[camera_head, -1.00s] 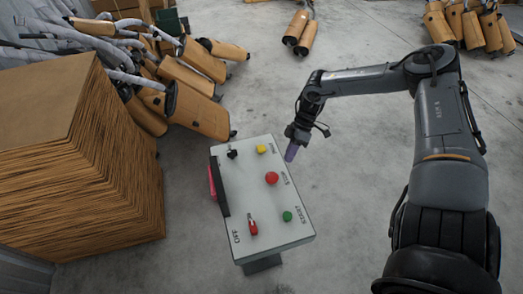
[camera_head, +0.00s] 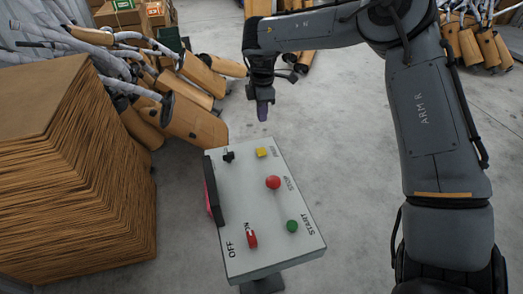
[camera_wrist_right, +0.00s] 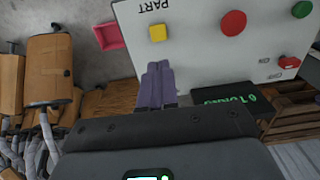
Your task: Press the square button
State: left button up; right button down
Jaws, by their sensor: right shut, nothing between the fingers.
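The yellow square button (camera_head: 262,152) sits near the far end of the pale top of the control box (camera_head: 250,205). In the right wrist view the yellow button (camera_wrist_right: 158,33) shows a square outline beside the word PART. My right gripper (camera_head: 262,111) points down, above and beyond the box's far end in the head view. Its purple fingers are together and empty; they also show in the wrist view (camera_wrist_right: 156,80), with the yellow button just past their tips in the picture. They look apart from the button. My left gripper is not in view.
The box also carries a round red button (camera_head: 273,182), a green button (camera_head: 292,226), a red switch (camera_head: 252,240) and a black knob (camera_head: 229,156). A cardboard stack (camera_head: 75,190) stands left. Mufflers (camera_head: 195,120) lie behind it. Floor right of the box is clear.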

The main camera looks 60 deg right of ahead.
aim_at(261, 151)
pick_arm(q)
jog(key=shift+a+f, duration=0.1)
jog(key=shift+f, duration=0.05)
pick_arm(e)
jog(key=shift+a, duration=0.1)
jog(key=shift+f, duration=0.1)
pick_arm(q)
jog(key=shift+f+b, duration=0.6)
jog(key=shift+b, duration=0.05)
pick_arm(e)
notch_tip(261, 151, down, 14)
dwell(0.4)
